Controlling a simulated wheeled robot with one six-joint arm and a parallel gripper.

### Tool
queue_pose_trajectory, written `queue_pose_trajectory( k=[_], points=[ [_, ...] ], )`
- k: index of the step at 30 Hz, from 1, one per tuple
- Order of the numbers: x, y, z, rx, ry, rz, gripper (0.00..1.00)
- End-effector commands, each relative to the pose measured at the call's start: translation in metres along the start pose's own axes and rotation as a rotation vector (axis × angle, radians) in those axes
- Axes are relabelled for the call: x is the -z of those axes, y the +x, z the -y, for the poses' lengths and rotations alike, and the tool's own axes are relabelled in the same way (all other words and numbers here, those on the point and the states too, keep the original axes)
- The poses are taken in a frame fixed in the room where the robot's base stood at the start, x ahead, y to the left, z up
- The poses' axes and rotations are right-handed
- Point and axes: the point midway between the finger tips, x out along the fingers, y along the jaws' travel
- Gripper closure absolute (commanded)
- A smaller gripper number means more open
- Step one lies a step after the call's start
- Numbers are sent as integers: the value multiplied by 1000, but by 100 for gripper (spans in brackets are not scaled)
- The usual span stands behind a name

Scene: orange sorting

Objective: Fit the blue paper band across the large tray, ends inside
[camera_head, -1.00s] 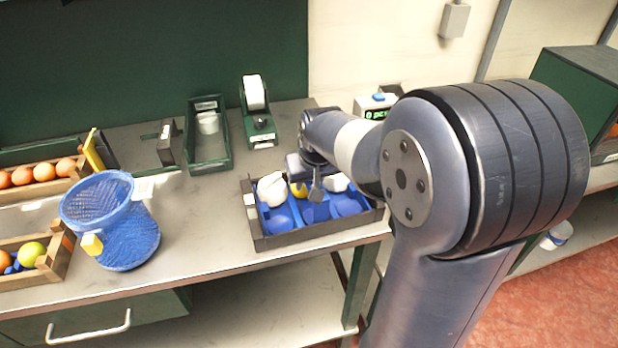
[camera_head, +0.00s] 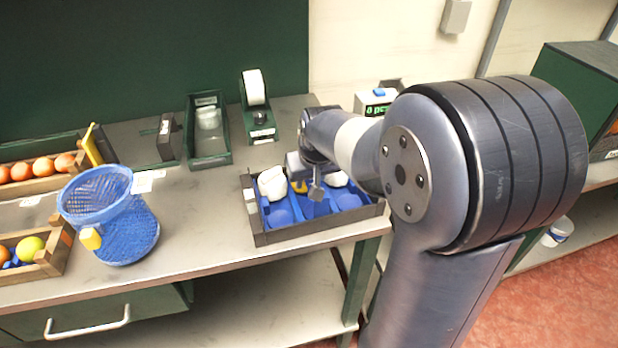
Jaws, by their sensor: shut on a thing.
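The large tray (camera_head: 262,238) has dark walls and a blue moulded insert (camera_head: 281,216) with round hollows. White wrapped items (camera_head: 271,184) sit in its back left and back right, with a bit of yellow (camera_head: 299,186) between them. My gripper (camera_head: 316,193) points down over the middle of the tray. It is shut on a small blue piece (camera_head: 315,206), which seems to be the paper band, low inside the tray. The band's ends and whether they touch the walls cannot be made out.
A blue mesh basket (camera_head: 125,225) stands to the left. Wooden crates of oranges (camera_head: 50,262) lie at the far left. A green bin (camera_head: 208,150), a label roll dispenser (camera_head: 257,110) and a scale (camera_head: 377,102) stand behind. Bare table lies between basket and tray.

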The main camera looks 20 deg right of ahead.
Motion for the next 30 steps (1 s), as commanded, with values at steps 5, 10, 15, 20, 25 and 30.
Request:
queue_pose_trajectory(
  k=[5,10,15,20,25,30],
  points=[
    [-3,3,0,-1,0,9,60],
    [-2,2,0,-1,0,6,46],
    [-1,1,0,0,0,4,43],
    [-1,1,0,0,0,2,32],
    [0,0,0,0,0,2,25],
    [0,0,0,0,0,1,25]
  ],
)
